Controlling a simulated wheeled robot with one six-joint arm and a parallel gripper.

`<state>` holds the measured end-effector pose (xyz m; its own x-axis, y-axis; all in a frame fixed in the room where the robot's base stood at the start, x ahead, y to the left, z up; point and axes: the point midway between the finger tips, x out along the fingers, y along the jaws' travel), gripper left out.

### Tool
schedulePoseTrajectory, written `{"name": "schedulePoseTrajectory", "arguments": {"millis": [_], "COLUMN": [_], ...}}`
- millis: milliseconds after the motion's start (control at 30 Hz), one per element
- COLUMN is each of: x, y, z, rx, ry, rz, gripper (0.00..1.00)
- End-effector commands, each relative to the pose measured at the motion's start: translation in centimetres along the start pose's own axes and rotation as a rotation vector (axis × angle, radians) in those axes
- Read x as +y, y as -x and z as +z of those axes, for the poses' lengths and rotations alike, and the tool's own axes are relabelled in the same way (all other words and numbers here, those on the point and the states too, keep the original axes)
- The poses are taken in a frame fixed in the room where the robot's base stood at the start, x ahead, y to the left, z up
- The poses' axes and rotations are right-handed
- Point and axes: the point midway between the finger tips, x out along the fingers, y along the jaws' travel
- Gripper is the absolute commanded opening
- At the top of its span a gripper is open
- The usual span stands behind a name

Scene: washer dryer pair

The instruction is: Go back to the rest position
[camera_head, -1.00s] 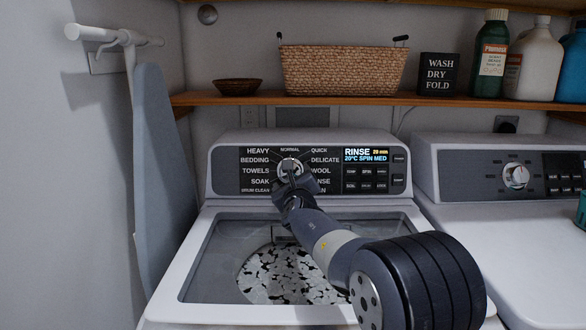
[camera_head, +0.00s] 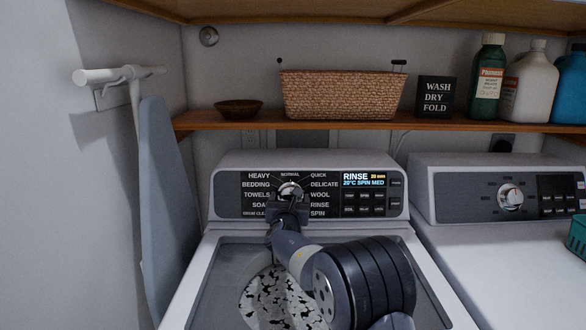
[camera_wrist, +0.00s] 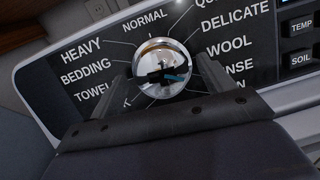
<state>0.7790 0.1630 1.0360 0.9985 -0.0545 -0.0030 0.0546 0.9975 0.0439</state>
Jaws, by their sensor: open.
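My gripper (camera_head: 289,198) is in front of the washer's control panel (camera_head: 360,181), just below the silver cycle dial (camera_head: 290,189). In the wrist view the dial (camera_wrist: 161,67) shows between and beyond the two open fingers (camera_wrist: 162,82), with nothing held. I cannot tell exactly how far the fingertips are from the dial. The display (camera_head: 363,181) reads RINSE, 20°C SPIN MED. My arm crosses over the washer's top and hides part of it.
A wooden shelf (camera_head: 330,124) above holds a wicker basket (camera_head: 343,95), a bowl (camera_head: 239,108) and bottles. An ironing board (camera_head: 168,200) hangs at left. The dryer (camera_head: 490,245) stands at right, with a teal basket (camera_head: 577,241) on it.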

Motion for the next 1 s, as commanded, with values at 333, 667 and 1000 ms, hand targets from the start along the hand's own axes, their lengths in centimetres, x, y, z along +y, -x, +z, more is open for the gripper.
{"name": "schedulePoseTrajectory", "arguments": {"millis": [333,667,1000], "x": [0.0,-0.1,-0.1], "y": [5.6,9.3,9.8], "z": [-0.2,-0.1,-0.1], "rx": [-0.002,-0.002,-0.001], "ry": [0.005,0.004,0.006], "rz": [0.003,0.002,0.002], "gripper": [0.77,0.77,0.77]}}
